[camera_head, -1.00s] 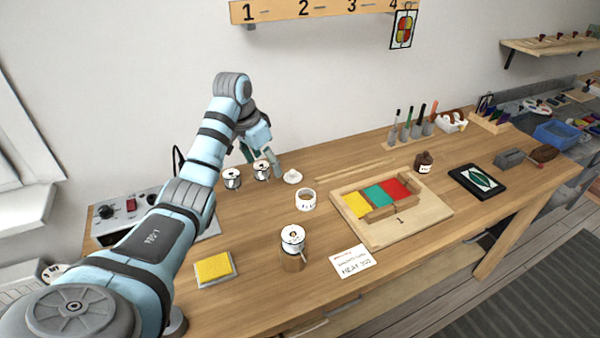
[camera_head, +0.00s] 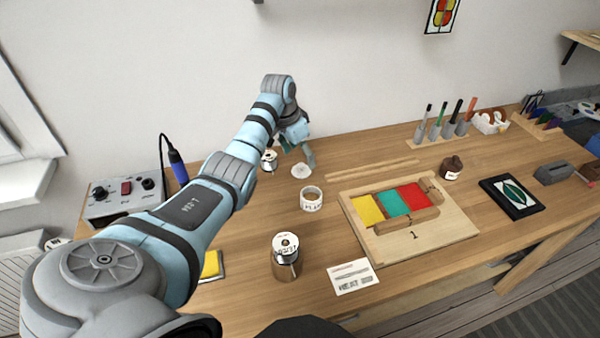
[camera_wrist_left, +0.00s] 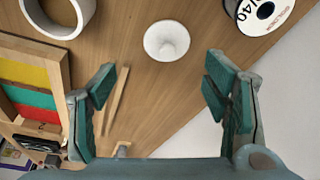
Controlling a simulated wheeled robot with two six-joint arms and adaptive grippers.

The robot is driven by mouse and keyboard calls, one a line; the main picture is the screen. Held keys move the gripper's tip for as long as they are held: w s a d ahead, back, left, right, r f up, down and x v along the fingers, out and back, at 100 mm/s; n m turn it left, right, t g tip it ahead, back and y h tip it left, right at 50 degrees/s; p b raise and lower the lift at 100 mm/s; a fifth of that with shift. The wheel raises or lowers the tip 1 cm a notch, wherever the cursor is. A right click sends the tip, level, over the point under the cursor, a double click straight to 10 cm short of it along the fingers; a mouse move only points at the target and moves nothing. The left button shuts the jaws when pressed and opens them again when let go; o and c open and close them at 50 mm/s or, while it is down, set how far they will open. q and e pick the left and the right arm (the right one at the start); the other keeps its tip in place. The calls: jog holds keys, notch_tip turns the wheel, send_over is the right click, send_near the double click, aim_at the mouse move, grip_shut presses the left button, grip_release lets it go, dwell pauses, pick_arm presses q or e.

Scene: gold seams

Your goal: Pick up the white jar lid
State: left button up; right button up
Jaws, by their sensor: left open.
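The white jar lid (camera_head: 301,171) is a round white disc with a small knob, lying on the wooden table. In the left wrist view the lid (camera_wrist_left: 167,41) is between the lines of the two fingers but beyond their tips. My left gripper (camera_head: 298,150) hovers just behind and above the lid in the head view. In the left wrist view the left gripper (camera_wrist_left: 160,85) is open and empty, with green pads on its fingers. My right gripper is not in view.
A metal pot (camera_head: 286,256) stands in front. A wooden tray with coloured tiles (camera_head: 452,226) lies to the right. Thin wooden strips (camera_head: 375,170) lie behind it.

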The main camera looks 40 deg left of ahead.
aim_at(301, 164)
pick_arm(q)
jog(key=x, duration=0.2)
jog(key=b+x, duration=0.1)
jog(key=x, duration=0.1)
jog(key=b+x, duration=0.1)
jog(key=x, duration=0.1)
jog(key=shift+a+f, duration=0.2)
jog(key=shift+a, duration=0.2)
jog(key=shift+s+r, duration=0.1)
jog(key=shift+r, duration=0.1)
jog(key=shift+c, duration=0.8)
jog(key=c, duration=0.9)
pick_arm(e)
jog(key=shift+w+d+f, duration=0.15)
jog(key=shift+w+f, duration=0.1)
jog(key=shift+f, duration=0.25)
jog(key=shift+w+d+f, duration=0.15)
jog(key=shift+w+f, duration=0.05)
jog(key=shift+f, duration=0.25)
